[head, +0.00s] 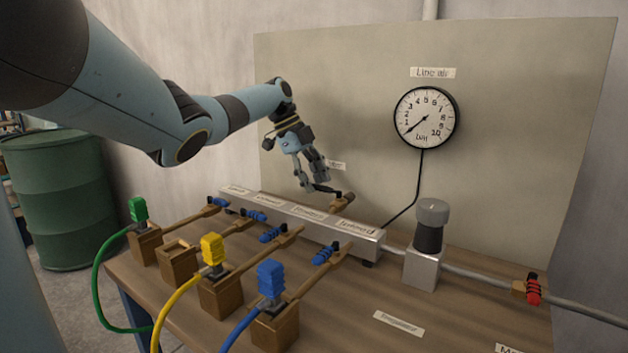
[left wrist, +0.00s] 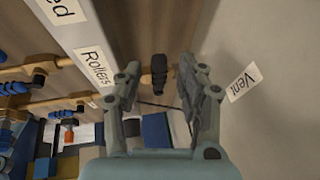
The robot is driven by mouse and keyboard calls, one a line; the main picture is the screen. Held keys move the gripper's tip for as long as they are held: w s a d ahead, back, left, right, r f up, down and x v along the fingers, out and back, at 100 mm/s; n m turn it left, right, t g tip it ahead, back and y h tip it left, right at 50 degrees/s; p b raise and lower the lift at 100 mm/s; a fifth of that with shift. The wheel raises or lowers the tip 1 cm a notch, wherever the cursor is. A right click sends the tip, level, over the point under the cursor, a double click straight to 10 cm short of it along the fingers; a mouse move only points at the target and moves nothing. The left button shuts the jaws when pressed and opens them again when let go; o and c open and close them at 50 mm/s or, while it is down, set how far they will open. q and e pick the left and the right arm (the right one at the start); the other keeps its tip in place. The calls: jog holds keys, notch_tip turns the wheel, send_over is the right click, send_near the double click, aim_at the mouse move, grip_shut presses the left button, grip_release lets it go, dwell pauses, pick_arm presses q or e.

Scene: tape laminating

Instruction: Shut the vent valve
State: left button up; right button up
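The vent valve is a brass fitting (head: 342,204) on the back side of the manifold block, below a small label on the panel. In the left wrist view its dark ribbed handle (left wrist: 159,73) shows between my fingers, with the "Vent" label (left wrist: 243,82) to the right. My left gripper (head: 318,185) points down just above and behind the manifold, close to the valve. Its fingers (left wrist: 160,88) are apart on either side of the handle, and I see no clear contact. In the head view the fingers partly hide the handle. My right gripper is not in view.
The labelled manifold block (head: 300,219) carries several brass valves with blue handles (head: 325,253). Green, yellow and blue plugs (head: 271,280) with hoses stand in front. A pressure gauge (head: 425,117) reads low. A black-and-grey regulator (head: 430,238) and a red-handled valve (head: 533,289) are right.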

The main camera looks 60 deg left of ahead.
pick_arm(q)
jog(key=v, duration=1.1)
jog(key=shift+r, duration=0.3)
jog(key=shift+s+a, duration=0.1)
jog(key=shift+a, duration=0.05)
